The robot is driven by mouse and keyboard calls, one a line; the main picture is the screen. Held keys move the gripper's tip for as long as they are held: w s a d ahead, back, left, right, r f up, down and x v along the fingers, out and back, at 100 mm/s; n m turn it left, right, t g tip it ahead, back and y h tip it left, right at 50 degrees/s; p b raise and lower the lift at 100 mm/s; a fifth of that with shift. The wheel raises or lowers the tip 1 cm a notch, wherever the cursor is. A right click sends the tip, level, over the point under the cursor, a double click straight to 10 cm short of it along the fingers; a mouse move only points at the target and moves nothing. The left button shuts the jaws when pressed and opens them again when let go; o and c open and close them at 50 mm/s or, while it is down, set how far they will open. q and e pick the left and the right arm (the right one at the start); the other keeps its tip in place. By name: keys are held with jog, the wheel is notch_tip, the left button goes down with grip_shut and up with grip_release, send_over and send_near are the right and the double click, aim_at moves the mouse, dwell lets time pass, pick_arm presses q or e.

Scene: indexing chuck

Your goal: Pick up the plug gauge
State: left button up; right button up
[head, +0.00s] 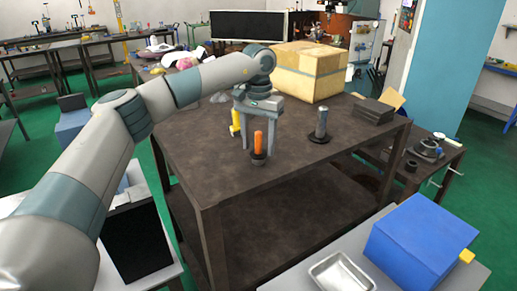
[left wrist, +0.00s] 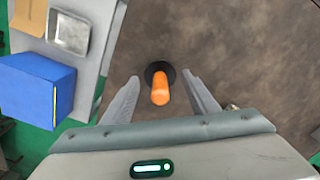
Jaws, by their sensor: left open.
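The plug gauge (head: 258,141) appears to be the upright piece with an orange handle, standing in a dark round base (head: 258,159) on the brown table. It also shows in the left wrist view (left wrist: 160,92), with its dark base (left wrist: 150,69) around the far end. My left gripper (head: 262,144) points down over it with its fingers apart. In the left wrist view the left gripper (left wrist: 161,77) has one finger on each side of the orange handle, with a gap on both sides. Nothing is held. My right gripper is out of view.
A grey cylinder on a black disc (head: 320,125) stands to the right on the table (head: 225,180). A yellow piece (head: 235,121) is behind the gripper. A cardboard box (head: 310,73) and dark block (head: 373,111) stand farther back. The table's front is clear.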

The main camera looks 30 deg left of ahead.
pick_arm(q)
jog(key=shift+f+p, duration=0.35)
jog(key=shift+f, duration=0.95)
jog(key=shift+c, duration=0.6)
jog(key=c, duration=1)
